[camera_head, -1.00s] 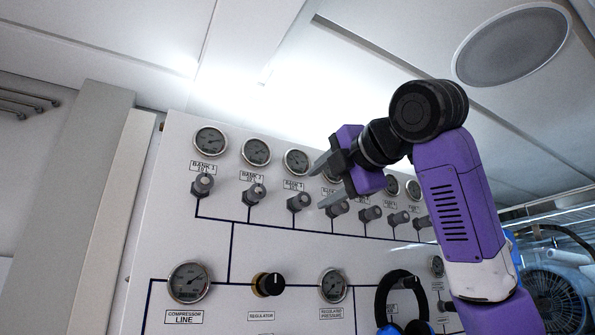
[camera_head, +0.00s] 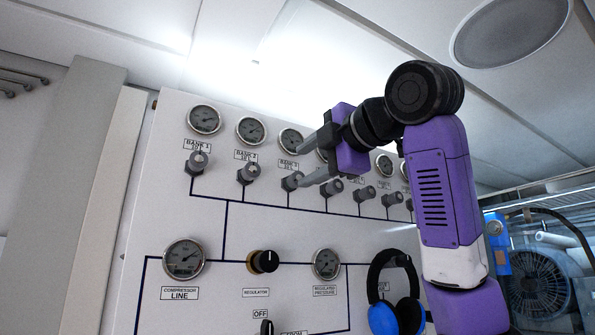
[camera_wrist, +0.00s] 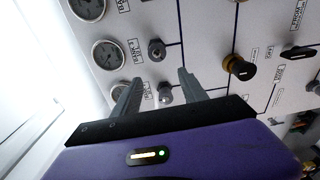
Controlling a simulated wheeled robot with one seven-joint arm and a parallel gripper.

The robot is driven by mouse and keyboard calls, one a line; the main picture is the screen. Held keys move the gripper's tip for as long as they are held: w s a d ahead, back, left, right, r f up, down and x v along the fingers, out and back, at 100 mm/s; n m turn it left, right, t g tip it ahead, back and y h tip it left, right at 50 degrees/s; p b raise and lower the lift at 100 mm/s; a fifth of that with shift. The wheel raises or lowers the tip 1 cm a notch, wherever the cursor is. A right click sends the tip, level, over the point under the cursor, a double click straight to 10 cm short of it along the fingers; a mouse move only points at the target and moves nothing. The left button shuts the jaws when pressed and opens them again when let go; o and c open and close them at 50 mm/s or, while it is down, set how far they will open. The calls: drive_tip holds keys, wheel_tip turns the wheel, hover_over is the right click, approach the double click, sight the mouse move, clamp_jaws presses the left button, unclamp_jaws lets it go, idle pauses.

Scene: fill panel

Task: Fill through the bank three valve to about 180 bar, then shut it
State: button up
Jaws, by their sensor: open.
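The bank three valve is a small grey knob (camera_head: 292,181) on a short stem, third from the left in the upper row of the white panel (camera_head: 230,200). Its round gauge (camera_head: 291,140) sits above it; the needle is too small to read. My gripper (camera_head: 301,166) is open, its grey fingers pointing left at this valve and overlapping its right side in the head view. In the wrist view the valve knob (camera_wrist: 165,93) lies between the two fingers (camera_wrist: 160,77), with no clear contact. The bank three gauge (camera_wrist: 118,92) is partly hidden by a finger there.
The bank two valve (camera_head: 247,174) is close on the left, and another valve (camera_head: 331,187) is close on the right. Below are the compressor line gauge (camera_head: 184,258), the regulator knob (camera_head: 263,262) and the regulated pressure gauge (camera_head: 326,265). Blue headphones (camera_head: 408,312) hang at lower right.

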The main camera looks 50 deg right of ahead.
drive_tip(key=w+d+m+p, duration=0.1)
drive_tip(key=w+d+m, duration=0.1)
drive_tip(key=m, duration=0.8)
drive_tip(key=w+d+m+p, duration=0.2)
drive_tip(key=w+m, duration=0.2)
drive_tip(key=m, duration=0.7)
drive_tip(key=shift+w+d+f, duration=0.2)
drive_tip(key=shift+w+f, duration=0.05)
drive_tip(key=shift+w, duration=0.05)
clamp_jaws()
